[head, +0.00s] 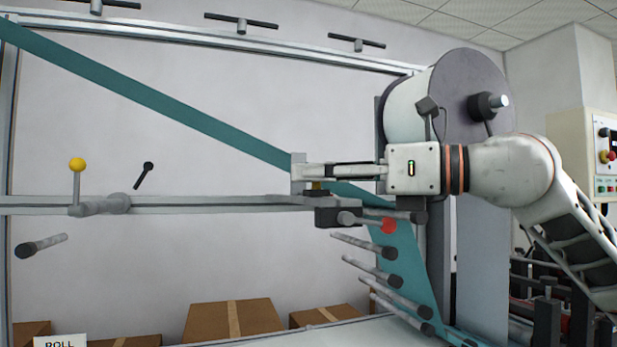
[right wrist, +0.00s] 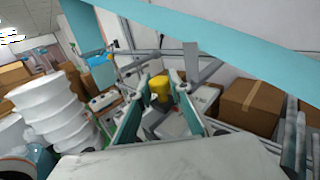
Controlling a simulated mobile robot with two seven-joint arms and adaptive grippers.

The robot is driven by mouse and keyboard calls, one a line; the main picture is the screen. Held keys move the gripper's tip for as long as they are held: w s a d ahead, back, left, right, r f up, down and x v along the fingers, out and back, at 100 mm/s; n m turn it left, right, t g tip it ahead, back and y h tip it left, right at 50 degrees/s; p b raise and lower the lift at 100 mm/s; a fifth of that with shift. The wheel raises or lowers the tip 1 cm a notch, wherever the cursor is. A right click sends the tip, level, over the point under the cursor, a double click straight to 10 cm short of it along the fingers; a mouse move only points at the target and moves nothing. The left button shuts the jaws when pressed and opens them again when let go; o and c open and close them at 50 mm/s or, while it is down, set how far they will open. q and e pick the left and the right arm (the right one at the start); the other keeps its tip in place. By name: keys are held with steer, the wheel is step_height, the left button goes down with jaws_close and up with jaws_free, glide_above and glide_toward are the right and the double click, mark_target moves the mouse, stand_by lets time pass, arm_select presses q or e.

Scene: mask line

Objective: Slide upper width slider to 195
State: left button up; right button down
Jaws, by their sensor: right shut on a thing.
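My right gripper (head: 300,173) reaches in from the right in the head view, its fingers pointing left just above the horizontal rail (head: 230,203). It is shut on the upper width slider, whose dark block (head: 338,216) hangs at the rail's right end. A bit of yellow (head: 317,186) shows just under the fingers. In the right wrist view a yellow knob (right wrist: 160,88) stands between the two fingers. No scale or number is readable, so the slider's setting cannot be told. My left gripper is in neither view.
A teal web (head: 150,95) runs down from upper left, passing behind my right gripper to several rollers (head: 372,272). A large roll (head: 470,95) stands behind my right arm. A yellow-balled lever (head: 77,165) is on the rail's left. Cardboard boxes (head: 232,320) lie below.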

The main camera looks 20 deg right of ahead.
steer(key=shift+s+a, duration=0.1)
steer(key=c, duration=1.8)
jaws_free()
steer(key=shift+s, duration=0.2)
steer(key=shift+w, duration=0.1)
steer(key=v, duration=1.2)
